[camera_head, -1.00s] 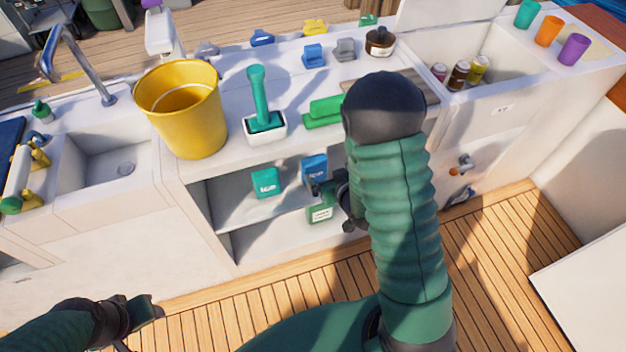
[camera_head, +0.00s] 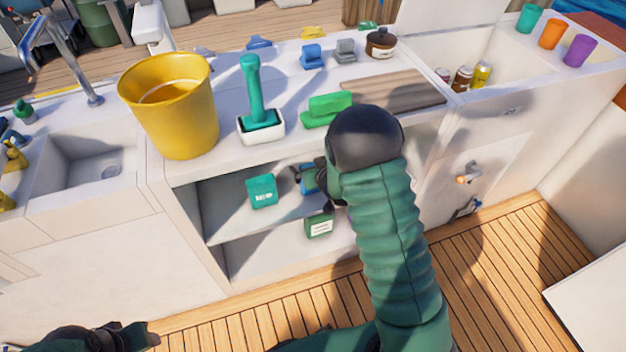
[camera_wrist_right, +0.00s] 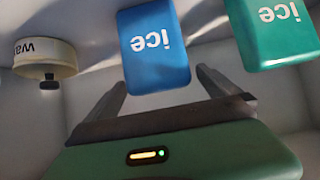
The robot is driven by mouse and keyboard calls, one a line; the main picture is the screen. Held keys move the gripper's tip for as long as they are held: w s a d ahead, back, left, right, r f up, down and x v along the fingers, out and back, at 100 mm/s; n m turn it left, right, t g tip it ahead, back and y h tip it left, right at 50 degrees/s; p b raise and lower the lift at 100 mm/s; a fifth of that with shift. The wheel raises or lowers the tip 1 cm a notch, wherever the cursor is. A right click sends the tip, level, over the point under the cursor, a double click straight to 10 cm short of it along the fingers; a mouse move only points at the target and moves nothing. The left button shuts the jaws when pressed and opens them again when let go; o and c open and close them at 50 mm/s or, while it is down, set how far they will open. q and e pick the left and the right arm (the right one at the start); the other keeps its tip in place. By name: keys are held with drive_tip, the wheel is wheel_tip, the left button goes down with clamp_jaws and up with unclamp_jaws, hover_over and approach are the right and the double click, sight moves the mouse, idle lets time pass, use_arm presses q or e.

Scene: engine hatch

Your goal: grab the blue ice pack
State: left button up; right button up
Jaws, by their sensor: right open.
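The blue ice pack (camera_head: 308,180) stands on the upper shelf of the open cabinet, partly hidden by my right gripper in the head view. In the right wrist view the blue ice pack (camera_wrist_right: 154,48) appears upside down, just beyond and between the fingertips. My right gripper (camera_wrist_right: 160,84) is open and empty, its two fingers apart on either side of the pack's near end. It also shows in the head view (camera_head: 304,178) at the shelf. My left gripper (camera_head: 140,335) is at the lower left, away from the cabinet; its jaws are unclear.
A teal ice pack (camera_head: 262,191) stands beside the blue one; it also shows in the wrist view (camera_wrist_right: 275,30). A round white container (camera_wrist_right: 45,58) is on the other side. A green box (camera_head: 319,226) sits below. A yellow bucket (camera_head: 172,108) stands on the counter.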

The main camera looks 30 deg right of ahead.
drive_tip(key=c, duration=2)
drive_tip(key=shift+c, duration=0.6)
drive_tip(key=shift+r, duration=0.1)
